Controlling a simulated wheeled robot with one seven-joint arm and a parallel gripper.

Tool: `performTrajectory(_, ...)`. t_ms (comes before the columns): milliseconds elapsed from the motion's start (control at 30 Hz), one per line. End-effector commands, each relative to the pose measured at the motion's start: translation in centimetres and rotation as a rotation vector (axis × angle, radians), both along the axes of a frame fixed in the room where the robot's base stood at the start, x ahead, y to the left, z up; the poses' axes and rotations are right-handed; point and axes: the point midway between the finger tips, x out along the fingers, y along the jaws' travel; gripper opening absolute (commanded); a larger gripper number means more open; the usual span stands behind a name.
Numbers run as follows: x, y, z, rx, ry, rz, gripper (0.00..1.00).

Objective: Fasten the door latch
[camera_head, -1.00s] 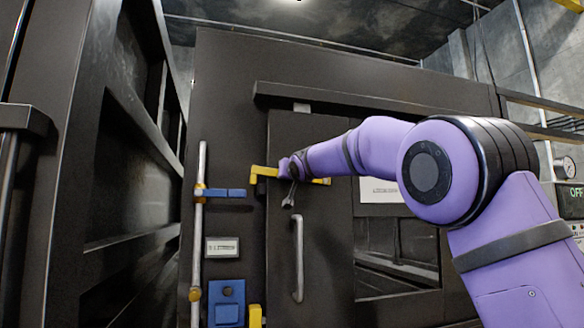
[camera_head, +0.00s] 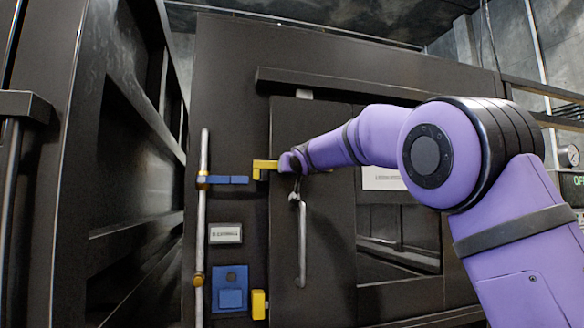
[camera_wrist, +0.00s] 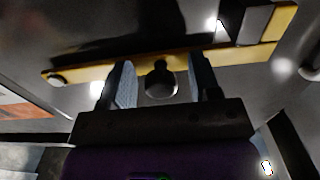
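The yellow latch bar (camera_head: 263,166) lies across the left edge of the dark door (camera_head: 325,215), at the upper part. In the wrist view the bar (camera_wrist: 220,57) runs slantwise, with a dark round knob (camera_wrist: 161,82) at its middle. My gripper (camera_head: 291,163) is at the bar in the head view. In the wrist view my gripper (camera_wrist: 163,82) has its two fingers on either side of the knob, with visible gaps. Whether the fingers touch the bar is unclear. The bar's right part is hidden behind my arm in the head view.
A vertical metal rod (camera_head: 204,240) with a blue lever (camera_head: 232,180) stands left of the door. A long door handle (camera_head: 301,245) is below my gripper. A blue box (camera_head: 230,290) and yellow hinge-like block (camera_head: 258,304) sit lower left.

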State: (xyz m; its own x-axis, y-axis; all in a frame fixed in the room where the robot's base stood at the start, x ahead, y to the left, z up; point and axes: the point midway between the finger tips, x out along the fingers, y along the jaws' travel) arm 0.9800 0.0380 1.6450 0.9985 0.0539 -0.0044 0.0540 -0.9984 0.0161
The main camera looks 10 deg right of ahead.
Motion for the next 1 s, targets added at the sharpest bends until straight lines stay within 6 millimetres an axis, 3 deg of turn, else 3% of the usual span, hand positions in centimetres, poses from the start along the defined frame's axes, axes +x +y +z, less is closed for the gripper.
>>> performTrajectory(367,-0.4,0.1,0.2,0.0,-0.004,0.001,0.57)
performTrajectory(1000,-5.0,-0.1,0.2,0.0,-0.004,0.003,0.57)
